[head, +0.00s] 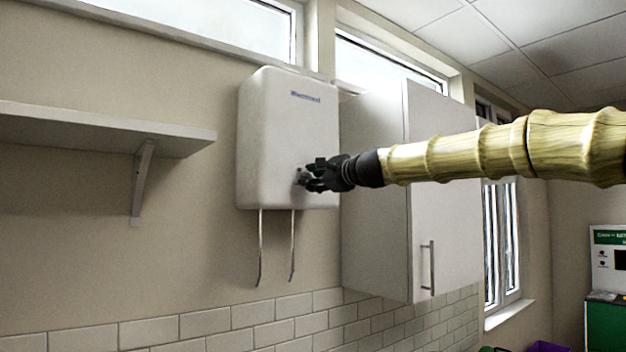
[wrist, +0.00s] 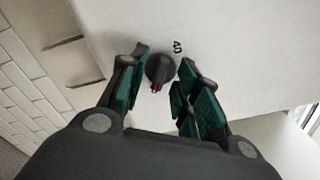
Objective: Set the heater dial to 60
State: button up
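The heater (head: 275,130) is a white rounded box on the wall, with small blue lettering near its top. Its front face (wrist: 225,30) fills much of the wrist view. The dial (wrist: 159,69) is a dark round knob with a red mark at its lower edge. A printed "40" shows beside it at upper right, turned in the picture; no other number is readable. My gripper (wrist: 162,68) is open, with one green-padded finger on each side of the dial and narrow gaps showing. In the head view my gripper (head: 310,177) is at the heater's lower right front and hides most of the dial.
A white wall cabinet (head: 440,190) stands right beside the heater, behind my arm. Two thin pipes (head: 261,245) hang below the heater. A shelf (head: 100,130) is on the wall at left, with clear wall between it and the heater.

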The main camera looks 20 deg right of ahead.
jog(key=v, duration=0.7)
jog(key=shift+d, duration=0.15)
dwell(0.4)
